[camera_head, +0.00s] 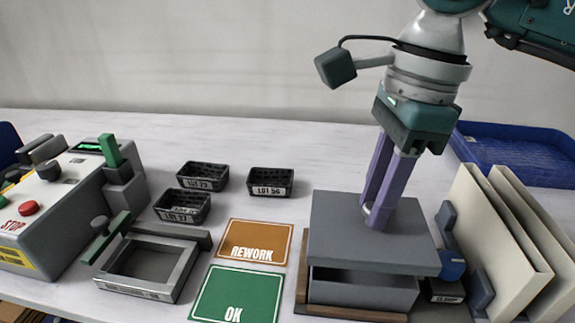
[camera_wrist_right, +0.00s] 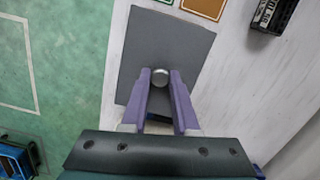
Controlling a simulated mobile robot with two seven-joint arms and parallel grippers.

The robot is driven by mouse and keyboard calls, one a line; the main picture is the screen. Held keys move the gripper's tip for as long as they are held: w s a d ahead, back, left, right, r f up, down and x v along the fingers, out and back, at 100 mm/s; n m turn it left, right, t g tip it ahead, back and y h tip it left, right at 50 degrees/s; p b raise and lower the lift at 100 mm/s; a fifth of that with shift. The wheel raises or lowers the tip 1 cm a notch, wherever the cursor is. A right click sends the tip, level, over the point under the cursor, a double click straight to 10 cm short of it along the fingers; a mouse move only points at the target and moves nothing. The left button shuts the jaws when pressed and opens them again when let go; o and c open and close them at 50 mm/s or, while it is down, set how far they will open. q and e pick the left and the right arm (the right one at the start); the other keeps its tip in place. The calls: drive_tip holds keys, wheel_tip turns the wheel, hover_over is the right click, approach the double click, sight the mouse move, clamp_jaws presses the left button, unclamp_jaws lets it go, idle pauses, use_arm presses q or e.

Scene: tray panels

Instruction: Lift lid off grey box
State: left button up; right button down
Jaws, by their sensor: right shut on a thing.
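The grey lid (camera_head: 335,225) is a flat plate with a small round metal knob (camera_wrist_right: 160,77). My right gripper (camera_head: 378,210) points down and is shut on the knob, with its purple fingers on either side of it. The lid also shows in the right wrist view (camera_wrist_right: 180,40). The grey box (camera_head: 360,288) is under the lid on a brown wooden base. A dark gap shows between the lid and the box's front wall, so the lid is raised a little above it. The lid hides most of the box's inside. My left gripper is not in view.
Cream panels (camera_head: 500,240) stand upright close to the right of the box, with a blue knob (camera_head: 452,264) between. A blue crate (camera_head: 515,150) is behind. Orange REWORK (camera_head: 255,242) and green OK (camera_head: 237,296) mats lie left. Small black trays (camera_head: 270,182) and a machine (camera_head: 60,200) are farther left.

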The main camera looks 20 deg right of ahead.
wheel_tip(320, 180, up, 18)
drive_tip(key=p, duration=0.3)
drive_tip(key=shift+r, duration=0.2)
idle(0.3)
